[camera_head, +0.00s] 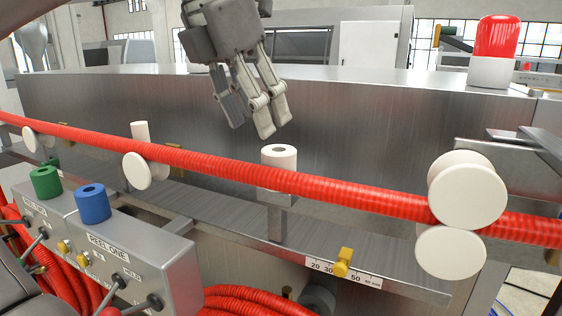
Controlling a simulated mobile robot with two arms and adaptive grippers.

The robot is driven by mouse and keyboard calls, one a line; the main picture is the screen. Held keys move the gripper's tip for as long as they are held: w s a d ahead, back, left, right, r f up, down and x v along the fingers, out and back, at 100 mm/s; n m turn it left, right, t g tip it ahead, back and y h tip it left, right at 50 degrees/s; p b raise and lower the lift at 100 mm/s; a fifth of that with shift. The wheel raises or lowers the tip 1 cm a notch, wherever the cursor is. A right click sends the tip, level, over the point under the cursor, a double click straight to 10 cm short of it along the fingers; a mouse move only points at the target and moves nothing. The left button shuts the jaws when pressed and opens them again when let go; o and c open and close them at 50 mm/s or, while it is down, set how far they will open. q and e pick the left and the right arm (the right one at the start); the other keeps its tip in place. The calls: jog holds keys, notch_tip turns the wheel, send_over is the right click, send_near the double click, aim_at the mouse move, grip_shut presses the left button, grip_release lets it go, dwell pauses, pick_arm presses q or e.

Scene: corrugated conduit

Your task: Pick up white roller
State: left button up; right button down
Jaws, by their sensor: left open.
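A short white roller (279,155) with a hole in its top stands upright on a metal post behind the red corrugated conduit (300,183). The conduit hides its lower part. My left gripper (252,112) is open and empty, fingers pointing down. In the picture it is above and slightly left of this roller, apart from it. Other white rollers touch or flank the conduit: a large pair at the right (468,188), a disc at the left (137,171) and an upright one (140,131). My right gripper is not in view.
The conduit crosses the whole view in front of a steel wall (370,130). A control box (110,245) with green and blue knobs stands at the lower left. A red beacon (497,37) is at the upper right. A yellow pointer (343,261) sits on a scale below.

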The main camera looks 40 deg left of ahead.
aim_at(278, 152)
pick_arm(q)
jog(key=shift+x, duration=0.85)
jog(key=p+x, duration=0.1)
jog(key=x, duration=0.1)
jog(key=w+p+x, duration=0.1)
jog(key=x, duration=0.1)
jog(key=shift+d+p, duration=0.15)
jog(key=shift+p, duration=0.2)
jog(key=shift+w+f, duration=0.2)
jog(key=shift+f, duration=0.35)
jog(key=shift+w, duration=0.1)
jog(key=c, duration=0.7)
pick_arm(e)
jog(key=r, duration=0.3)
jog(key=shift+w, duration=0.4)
pick_arm(q)
jog(key=shift+r, duration=0.1)
